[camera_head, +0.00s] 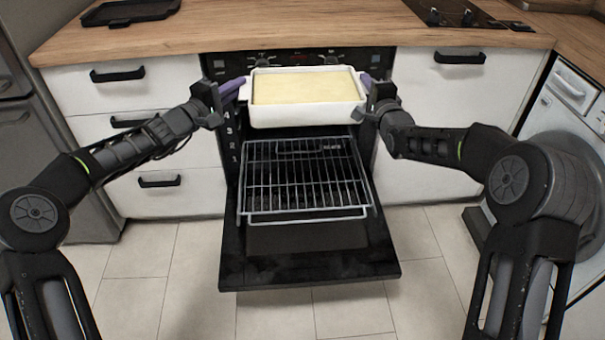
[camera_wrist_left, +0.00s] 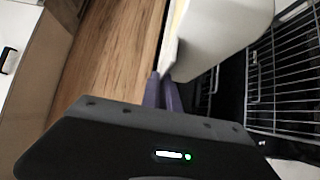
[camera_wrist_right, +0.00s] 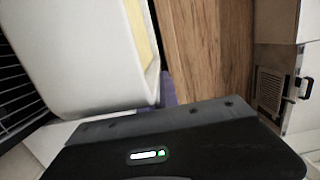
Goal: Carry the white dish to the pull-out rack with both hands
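The white dish (camera_head: 305,113), with a pale yellow filling (camera_head: 305,87), is held level in the air in front of the oven's control panel, above the rack. My left gripper (camera_head: 240,88) is shut on its left end; the purple fingers also show at the dish's edge in the left wrist view (camera_wrist_left: 166,88). My right gripper (camera_head: 366,84) is shut on its right end; its fingers are partly hidden in the right wrist view (camera_wrist_right: 166,90). The pull-out rack (camera_head: 300,178), a wire grid, is drawn out over the open oven door (camera_head: 310,262) and is empty.
The wooden counter (camera_head: 300,30) runs behind the dish. A black tray (camera_head: 130,11) lies on it at the left and a black hob (camera_head: 465,12) at the right. White drawers flank the oven. A round-doored appliance (camera_head: 578,90) stands at the right.

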